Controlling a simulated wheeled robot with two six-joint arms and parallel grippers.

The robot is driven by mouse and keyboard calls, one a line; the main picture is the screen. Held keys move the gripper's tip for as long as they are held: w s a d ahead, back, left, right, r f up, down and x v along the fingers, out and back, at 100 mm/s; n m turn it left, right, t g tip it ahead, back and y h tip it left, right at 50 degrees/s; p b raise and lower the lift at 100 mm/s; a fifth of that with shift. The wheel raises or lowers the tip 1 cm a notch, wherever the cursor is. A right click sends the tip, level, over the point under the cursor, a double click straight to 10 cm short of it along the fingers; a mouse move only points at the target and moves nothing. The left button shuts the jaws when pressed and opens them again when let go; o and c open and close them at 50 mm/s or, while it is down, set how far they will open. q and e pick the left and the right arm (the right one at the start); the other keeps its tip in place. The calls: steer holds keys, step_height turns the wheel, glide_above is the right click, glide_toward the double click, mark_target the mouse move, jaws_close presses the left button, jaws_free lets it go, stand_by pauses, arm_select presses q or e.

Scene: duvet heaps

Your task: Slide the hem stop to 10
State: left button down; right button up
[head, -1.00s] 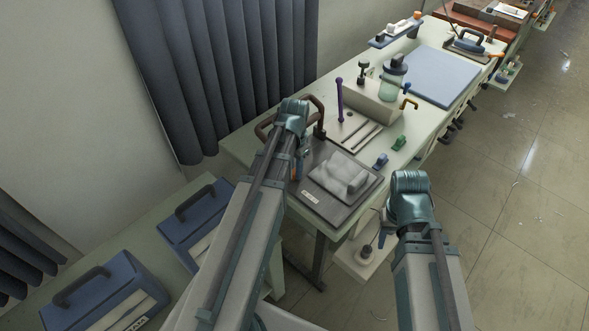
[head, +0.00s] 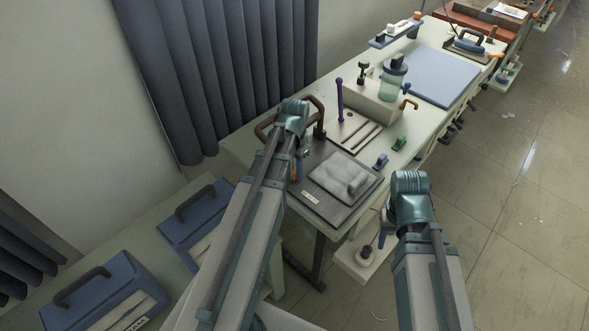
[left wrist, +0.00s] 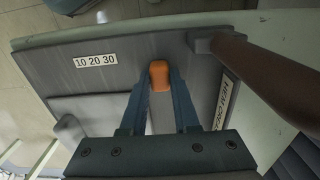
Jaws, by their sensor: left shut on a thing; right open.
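The hem stop appears as an orange block (left wrist: 159,75) between my left gripper's two fingers in the left wrist view. My left gripper (left wrist: 160,88) is shut on it, over a dark grey board (left wrist: 115,60). A white label reading 10 20 30 (left wrist: 96,61) is on the board, left of the block. In the head view my left gripper (head: 300,168) is at the board's left side, with a bit of orange showing by it. The label (head: 311,198) is near the board's front corner. My right gripper (head: 385,230) is open, beyond the table's right edge.
A brown handle (left wrist: 260,75) rises close to my left gripper. Blue (head: 381,160) and green (head: 399,143) clips sit to the right. A purple peg (head: 340,100) stands behind.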

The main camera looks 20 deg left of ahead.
mark_target(305, 185)
stand_by(0.4)
arm_select(q)
steer(key=d, duration=0.1)
steer(key=s+d, duration=0.1)
steer(key=d, duration=0.2)
steer(key=shift+s+d, duration=0.1)
steer(key=shift+s, duration=0.2)
steer(key=c, duration=0.6)
jaws_free()
steer(key=shift+c, duration=0.2)
steer(key=shift+r, duration=0.15)
step_height(305, 185, up, 14)
steer(key=p, duration=1.3)
steer(key=shift+f+p, duration=0.25)
steer(key=shift+p, duration=0.15)
